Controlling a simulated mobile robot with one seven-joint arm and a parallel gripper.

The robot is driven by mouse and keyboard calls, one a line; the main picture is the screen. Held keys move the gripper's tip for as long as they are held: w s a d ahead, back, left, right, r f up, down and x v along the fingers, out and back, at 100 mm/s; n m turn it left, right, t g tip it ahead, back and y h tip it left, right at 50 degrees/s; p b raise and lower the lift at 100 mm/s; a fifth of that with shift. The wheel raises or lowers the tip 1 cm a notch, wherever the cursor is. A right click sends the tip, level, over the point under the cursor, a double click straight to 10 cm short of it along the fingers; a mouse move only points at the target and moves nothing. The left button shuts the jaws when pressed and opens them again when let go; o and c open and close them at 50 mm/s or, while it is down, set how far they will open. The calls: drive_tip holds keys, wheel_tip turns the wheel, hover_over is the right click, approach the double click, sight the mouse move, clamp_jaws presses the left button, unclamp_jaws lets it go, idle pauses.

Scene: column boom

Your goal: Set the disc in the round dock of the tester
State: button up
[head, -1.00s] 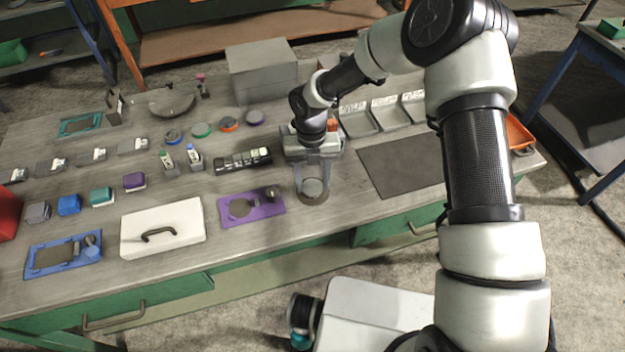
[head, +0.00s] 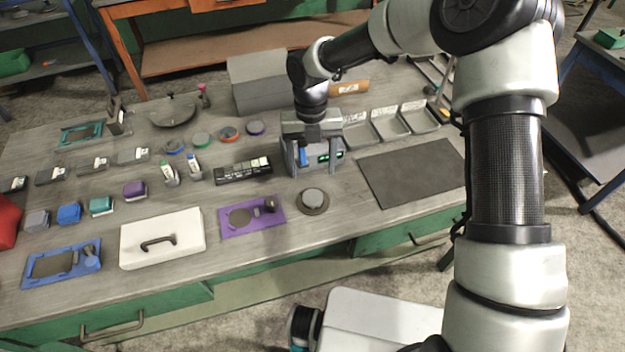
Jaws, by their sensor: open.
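My gripper (head: 314,165) is open and empty. Whether the disc is fully seated cannot be told.
A purple plate with a round recess (head: 252,217) lies left of the disc, and a dark mat (head: 412,172) lies to its right. A white case (head: 162,232), a black strip with keys (head: 243,170) and grey trays (head: 390,122) are around. Bare table surrounds the round base.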

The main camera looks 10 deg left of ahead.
drive_tip(key=shift+w+r, duration=0.1)
drive_tip(key=shift+r, duration=1.3)
